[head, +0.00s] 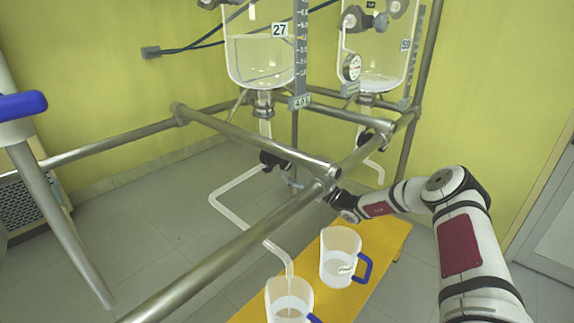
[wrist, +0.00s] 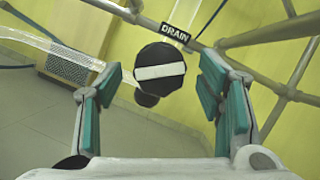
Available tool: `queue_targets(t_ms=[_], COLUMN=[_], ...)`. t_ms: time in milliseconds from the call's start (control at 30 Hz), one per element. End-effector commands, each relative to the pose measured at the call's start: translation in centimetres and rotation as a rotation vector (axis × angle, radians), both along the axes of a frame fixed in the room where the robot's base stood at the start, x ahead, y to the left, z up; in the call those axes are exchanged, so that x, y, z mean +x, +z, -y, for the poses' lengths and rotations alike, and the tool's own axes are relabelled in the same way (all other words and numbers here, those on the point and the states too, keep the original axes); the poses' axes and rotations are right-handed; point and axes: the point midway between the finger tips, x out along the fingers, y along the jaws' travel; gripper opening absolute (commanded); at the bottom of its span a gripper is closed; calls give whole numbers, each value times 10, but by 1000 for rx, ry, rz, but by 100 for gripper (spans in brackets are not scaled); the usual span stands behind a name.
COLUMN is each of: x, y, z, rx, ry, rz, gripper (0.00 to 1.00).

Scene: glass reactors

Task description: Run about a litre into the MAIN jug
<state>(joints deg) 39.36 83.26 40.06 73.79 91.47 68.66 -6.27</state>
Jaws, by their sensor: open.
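Two clear jugs with blue handles stand on the yellow bench in the head view. The nearer jug (head: 288,302) is under the open end of the clear drain pipe (head: 240,218); the other jug (head: 341,245) is behind it to the right. Their labels are unreadable, so I cannot tell which is MAIN. My gripper (head: 336,197) is above and behind the jugs. In the wrist view my gripper (wrist: 158,82) is open, its fingers either side of a round black valve knob (wrist: 160,58) with a level white bar. A DRAIN sign (wrist: 175,33) is above it. Contact is not visible.

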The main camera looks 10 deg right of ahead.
Motion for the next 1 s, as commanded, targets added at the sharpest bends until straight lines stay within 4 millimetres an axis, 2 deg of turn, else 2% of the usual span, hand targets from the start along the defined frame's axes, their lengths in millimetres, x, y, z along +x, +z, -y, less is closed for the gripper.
queue_targets(t_ms=[200, 433, 633, 1000], x=[-30, -54, -62, -62], y=[-16, -29, -33, -33], z=[32, 55, 63, 63], rx=[3, 1, 2, 1], ry=[-3, -2, 0, 1], rz=[-2, -1, 0, 0], gripper=[61, 61, 61, 61])
